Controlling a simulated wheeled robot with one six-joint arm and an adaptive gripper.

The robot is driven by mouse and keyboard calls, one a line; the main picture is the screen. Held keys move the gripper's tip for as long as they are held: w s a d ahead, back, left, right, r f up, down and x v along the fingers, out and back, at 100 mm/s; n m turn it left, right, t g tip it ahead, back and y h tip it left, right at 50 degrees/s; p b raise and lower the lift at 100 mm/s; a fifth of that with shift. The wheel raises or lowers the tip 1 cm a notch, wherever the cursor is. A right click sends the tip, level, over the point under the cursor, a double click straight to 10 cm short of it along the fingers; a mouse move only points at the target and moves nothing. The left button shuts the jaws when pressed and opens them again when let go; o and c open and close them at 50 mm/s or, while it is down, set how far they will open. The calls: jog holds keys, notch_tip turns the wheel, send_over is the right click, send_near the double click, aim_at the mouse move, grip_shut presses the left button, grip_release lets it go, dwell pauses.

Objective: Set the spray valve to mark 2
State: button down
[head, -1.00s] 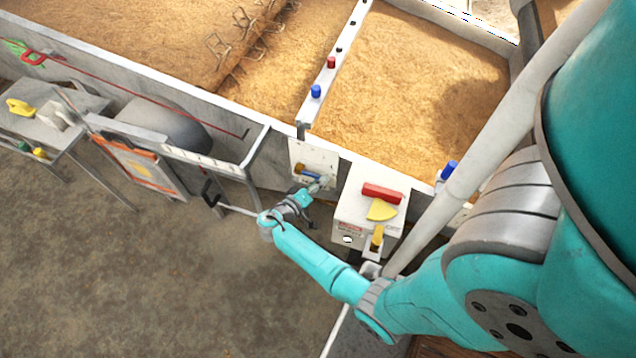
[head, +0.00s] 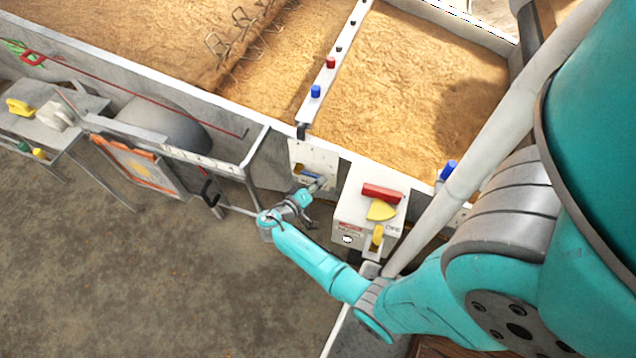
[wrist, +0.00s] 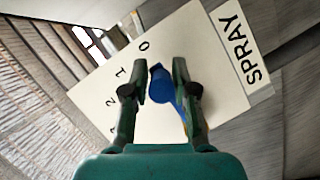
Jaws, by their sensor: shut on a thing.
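The spray valve's blue handle (wrist: 162,92) stands on a pale panel (wrist: 222,95) labelled SPRAY in the wrist view. Marks 0 (wrist: 144,46), 1 (wrist: 121,72) and 2 (wrist: 109,101) run down the panel's left side; a further mark lower left is hard to read. My gripper (wrist: 161,75) is shut on the blue handle, one finger on each side. The handle's upper end lies nearest 0 and 1; which mark it is set at I cannot tell. In the head view the panel (head: 326,160) hangs on the vat wall, with my gripper (head: 316,186) at its front.
Right of the panel is a white box (head: 352,212) with a red bar (head: 381,193) and yellow parts. Left of it is a metal frame (head: 232,170) with a black handle. Grain-filled vats lie behind the wall. The floor (head: 150,290) at left is clear.

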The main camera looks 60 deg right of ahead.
jog(key=shift+w+r, duration=0.15)
jog(key=shift+r, duration=0.05)
jog(key=r+n, duration=0.1)
jog(key=w+r+n+g+h, duration=0.1)
jog(key=r+n, duration=0.1)
jog(key=shift+r+n+h, duration=0.1)
jog(key=shift+n+h, duration=0.2)
jog(key=shift+w+a+r+n+h, duration=0.1)
jog(key=shift+w+r+n+h, duration=0.4)
jog(key=shift+n, duration=0.4)
jog(key=shift+w+a+r+n+h, duration=0.1)
jog(key=shift+w+r+n+h, duration=0.15)
jog(key=shift+r+n, duration=0.5)
jog(key=shift+f+n, duration=0.1)
jog(key=shift+n, duration=0.15)
jog(key=c, duration=1)
grip_release()
jog(key=shift+f, duration=0.1)
